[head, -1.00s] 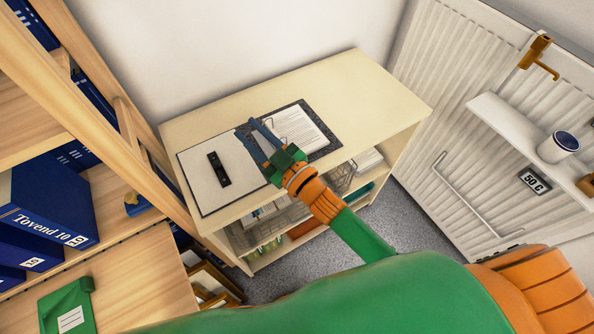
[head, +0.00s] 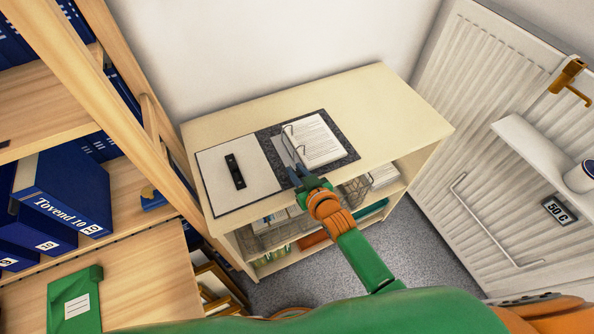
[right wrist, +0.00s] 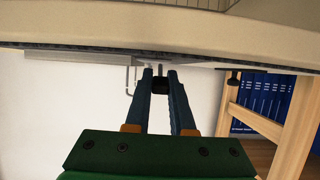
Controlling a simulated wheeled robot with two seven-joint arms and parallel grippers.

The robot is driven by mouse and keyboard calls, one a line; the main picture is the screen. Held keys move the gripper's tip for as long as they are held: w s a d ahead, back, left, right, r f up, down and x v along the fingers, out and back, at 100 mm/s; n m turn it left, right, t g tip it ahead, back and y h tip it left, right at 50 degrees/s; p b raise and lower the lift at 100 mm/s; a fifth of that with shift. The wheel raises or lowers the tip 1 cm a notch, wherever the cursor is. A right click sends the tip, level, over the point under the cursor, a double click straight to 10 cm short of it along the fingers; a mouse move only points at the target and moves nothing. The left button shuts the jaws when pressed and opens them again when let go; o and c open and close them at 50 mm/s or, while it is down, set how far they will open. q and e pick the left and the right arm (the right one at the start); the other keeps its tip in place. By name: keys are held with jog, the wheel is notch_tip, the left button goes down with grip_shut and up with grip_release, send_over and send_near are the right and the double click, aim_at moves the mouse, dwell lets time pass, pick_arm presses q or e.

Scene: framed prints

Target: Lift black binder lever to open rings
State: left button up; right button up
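The black binder (head: 213,208) lies open and flat on the cream cabinet top, its pale left inner cover bearing a black clip strip (head: 235,171). A stack of white paper (head: 318,138) lies on its right half, beside metal rings (head: 289,131). Whether the rings are parted is too small to tell. My right gripper (head: 294,170) is at the binder's front middle, by the rings. In the right wrist view its blue fingers (right wrist: 160,78) are close together around a small dark piece (right wrist: 160,86), apparently the lever end. My left gripper is not in view.
A wooden shelf with blue binders (head: 62,195) stands at the left, with a green folder (head: 75,300) at its front. The cabinet (head: 370,92) has free top space behind and right of the binder. A radiator (head: 475,150) stands at the right.

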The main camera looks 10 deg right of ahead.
grip_shut()
jog(key=shift+r+p, duration=0.3)
jog(key=shift+p, duration=0.3)
jog(key=g+p, duration=0.1)
jog(key=p, duration=0.1)
jog(key=r+g+h+p, duration=0.1)
jog(key=p, duration=0.1)
jog(key=shift+w+a+r+g+p, duration=0.15)
jog(key=shift+w+g+p, duration=0.15)
jog(key=shift+w+g, duration=0.1)
jog(key=shift+w+g+h+p, duration=0.3)
jog(key=shift+g+p, duration=0.4)
jog(key=shift+g, duration=0.2)
jog(key=shift+w+a+g+h, duration=0.15)
jog(key=shift+w+g+h, duration=0.15)
jog(key=shift+g, duration=0.7)
jog(key=shift+o, duration=2.2)
grip_release()
